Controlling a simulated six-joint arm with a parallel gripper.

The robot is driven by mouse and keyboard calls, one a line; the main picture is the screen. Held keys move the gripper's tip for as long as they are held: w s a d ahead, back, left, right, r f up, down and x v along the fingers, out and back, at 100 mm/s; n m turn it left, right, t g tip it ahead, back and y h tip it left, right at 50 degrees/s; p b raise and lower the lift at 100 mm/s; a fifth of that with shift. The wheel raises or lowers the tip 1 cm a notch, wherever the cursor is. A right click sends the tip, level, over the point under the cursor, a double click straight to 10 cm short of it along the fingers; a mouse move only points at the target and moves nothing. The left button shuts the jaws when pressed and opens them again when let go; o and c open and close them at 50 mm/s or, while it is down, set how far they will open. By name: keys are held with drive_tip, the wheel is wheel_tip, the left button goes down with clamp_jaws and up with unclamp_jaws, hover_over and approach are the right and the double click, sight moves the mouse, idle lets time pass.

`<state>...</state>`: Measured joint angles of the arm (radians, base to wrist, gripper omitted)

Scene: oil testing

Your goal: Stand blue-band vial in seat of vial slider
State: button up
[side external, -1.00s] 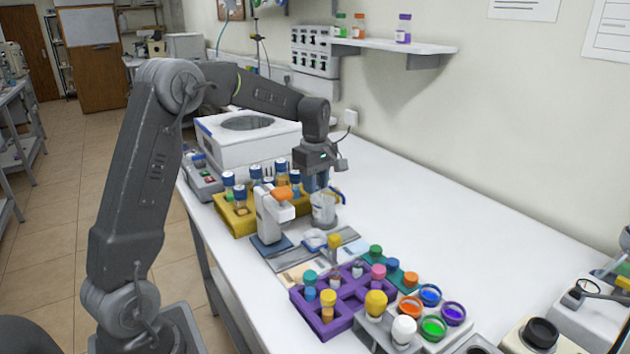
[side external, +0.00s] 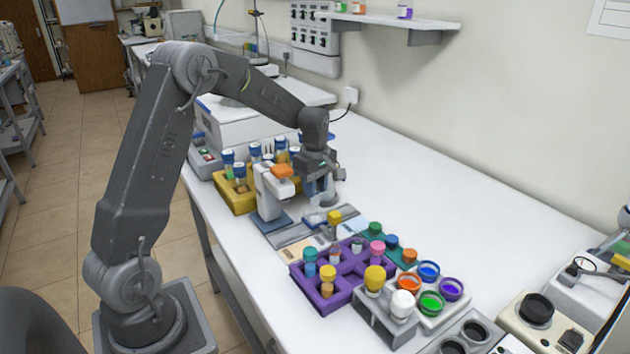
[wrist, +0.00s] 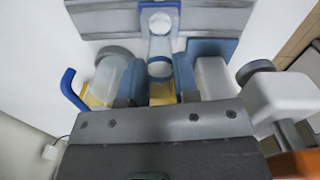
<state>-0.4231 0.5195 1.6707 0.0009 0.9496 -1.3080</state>
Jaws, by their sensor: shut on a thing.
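My gripper (side external: 321,190) is low over the bench, just right of the white stand with the orange top. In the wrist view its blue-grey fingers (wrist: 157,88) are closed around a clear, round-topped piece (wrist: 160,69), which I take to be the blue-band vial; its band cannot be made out. The vial slider (side external: 316,219), a blue and white piece on a grey track, lies in front of the gripper. In the wrist view a blue-edged part with a pale round spot, apparently the slider (wrist: 160,20), is just beyond the fingers. Contact between vial and seat cannot be told.
The white stand with orange top (side external: 272,188) is close on the left. A yellow rack (side external: 236,203) of blue-capped vials is behind it. A purple rack (side external: 328,302) stands in front. A clear container (wrist: 106,80) is beside the fingers.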

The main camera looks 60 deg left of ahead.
drive_tip(key=shift+f, duration=0.3)
drive_tip(key=shift+f, duration=1.8)
idle(1.1)
idle(0.5)
drive_tip(key=o, duration=1)
wheel_tip(320, 180, up, 14)
drive_tip(key=shift+d+f, duration=0.1)
drive_tip(key=s+d+r+m+t, duration=0.2)
drive_tip(key=s+d+r+m, duration=0.3)
drive_tip(key=d, duration=0.2)
drive_tip(key=s+d+m+t, duration=0.1)
drive_tip(key=s+d+m, duration=0.3)
drive_tip(key=s+m, duration=0.1)
drive_tip(key=s+d+m+t, duration=0.1)
drive_tip(key=s+d+m, duration=0.3)
drive_tip(key=s, duration=0.3)
drive_tip(key=s+d+m+t, duration=0.1)
drive_tip(key=s+d+m, duration=0.3)
drive_tip(key=s+m, duration=0.1)
drive_tip(key=shift+s+d+f+m+t, duration=0.15)
drive_tip(key=shift+s+m+t, duration=0.2)
drive_tip(key=shift+s, duration=0.5)
